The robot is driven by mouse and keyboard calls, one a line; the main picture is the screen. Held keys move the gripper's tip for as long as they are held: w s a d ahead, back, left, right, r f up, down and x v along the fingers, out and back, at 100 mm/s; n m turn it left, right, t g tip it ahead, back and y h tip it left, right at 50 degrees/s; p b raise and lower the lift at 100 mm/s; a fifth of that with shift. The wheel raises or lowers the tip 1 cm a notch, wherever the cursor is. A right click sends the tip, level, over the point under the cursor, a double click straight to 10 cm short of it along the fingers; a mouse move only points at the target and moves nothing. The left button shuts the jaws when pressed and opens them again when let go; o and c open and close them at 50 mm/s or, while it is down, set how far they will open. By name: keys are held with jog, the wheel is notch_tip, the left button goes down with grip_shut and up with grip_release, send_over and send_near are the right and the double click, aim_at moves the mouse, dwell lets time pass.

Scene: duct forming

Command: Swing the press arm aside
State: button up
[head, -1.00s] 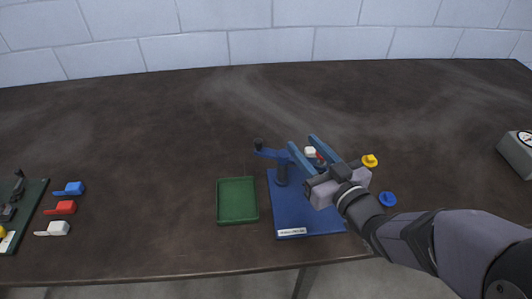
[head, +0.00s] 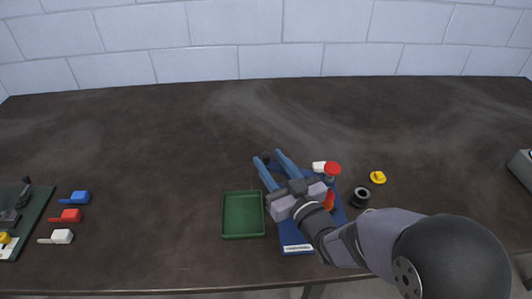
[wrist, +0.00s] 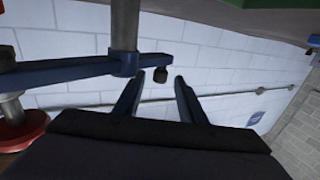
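The press arm is a blue bar on an upright post (wrist: 125,30); the bar (wrist: 70,70) shows in the wrist view, where the scene appears upside down. A dark knob (wrist: 160,75) is at one end, and a red-topped plunger (wrist: 20,125) is at the other. My gripper hides most of the bar in the head view.
The blue base plate (head: 296,238) lies under my gripper, with a green tray (head: 243,235) to its left. The table behind is clear.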

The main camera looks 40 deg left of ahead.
aim_at(268, 159)
jog(key=shift+p+x, duration=0.3)
jog(key=shift+x, duration=1.25)
jog(key=shift+c, duration=0.2)
grip_shut()
